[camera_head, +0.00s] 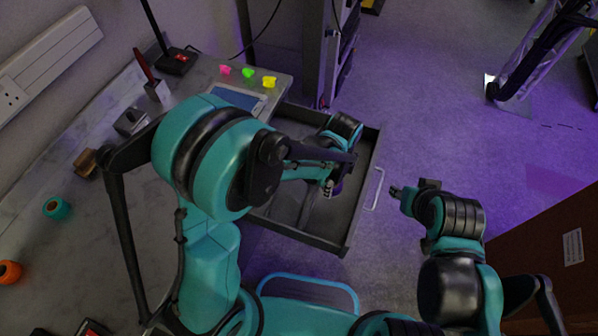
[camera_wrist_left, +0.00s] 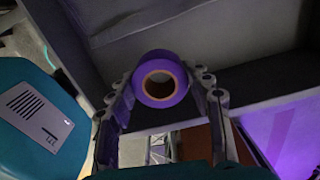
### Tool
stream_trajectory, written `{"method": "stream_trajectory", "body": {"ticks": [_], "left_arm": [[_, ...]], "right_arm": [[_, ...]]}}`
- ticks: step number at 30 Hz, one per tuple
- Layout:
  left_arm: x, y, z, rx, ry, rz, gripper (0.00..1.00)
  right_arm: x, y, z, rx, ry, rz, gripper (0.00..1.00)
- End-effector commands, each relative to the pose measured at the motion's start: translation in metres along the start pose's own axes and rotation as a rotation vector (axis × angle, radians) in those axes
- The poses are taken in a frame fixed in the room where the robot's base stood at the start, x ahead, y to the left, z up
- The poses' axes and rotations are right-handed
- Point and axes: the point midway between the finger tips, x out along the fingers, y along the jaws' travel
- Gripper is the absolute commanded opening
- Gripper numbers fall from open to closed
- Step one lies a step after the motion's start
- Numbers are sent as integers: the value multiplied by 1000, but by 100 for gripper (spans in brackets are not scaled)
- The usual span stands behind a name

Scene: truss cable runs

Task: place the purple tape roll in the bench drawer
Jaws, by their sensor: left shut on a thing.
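The purple tape roll (camera_wrist_left: 160,60) is gripped between the two fingertips of my left gripper (camera_wrist_left: 160,88) in the left wrist view. In the head view, a sliver of the roll (camera_head: 338,187) shows beside my left gripper (camera_head: 330,184), partly hidden by it. The bench drawer (camera_head: 361,190) is pulled open, and my left gripper is over its inside, near the front wall. The visible drawer floor looks bare. How high the roll is above the floor is hard to tell. My right gripper (camera_head: 397,191) is outside the drawer, to the right of its handle.
The bench top (camera_head: 120,215) on the left carries a teal roll (camera_head: 56,208), an orange roll (camera_head: 9,272), a brown block (camera_head: 86,163) and a red-handled tool (camera_head: 143,64). Pink, green and yellow pieces (camera_head: 269,82) lie behind the drawer. Open floor (camera_head: 440,110) lies to the right.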

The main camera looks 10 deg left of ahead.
Motion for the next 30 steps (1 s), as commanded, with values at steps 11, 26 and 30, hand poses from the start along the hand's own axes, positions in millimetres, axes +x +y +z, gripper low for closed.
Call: {"method": "stream_trajectory", "body": {"ticks": [11, 26, 30], "left_arm": [[45, -4, 60, 58, 0, 0, 20], [86, -9, 111, 64, 0, 0, 20], [109, -9, 110, 63, 0, 0, 20]], "right_arm": [[20, 0, 15, 0, 0, 0, 38], [38, 0, 27, 0, 0, 0, 38], [48, 0, 34, 0, 0, 0, 38]]}}
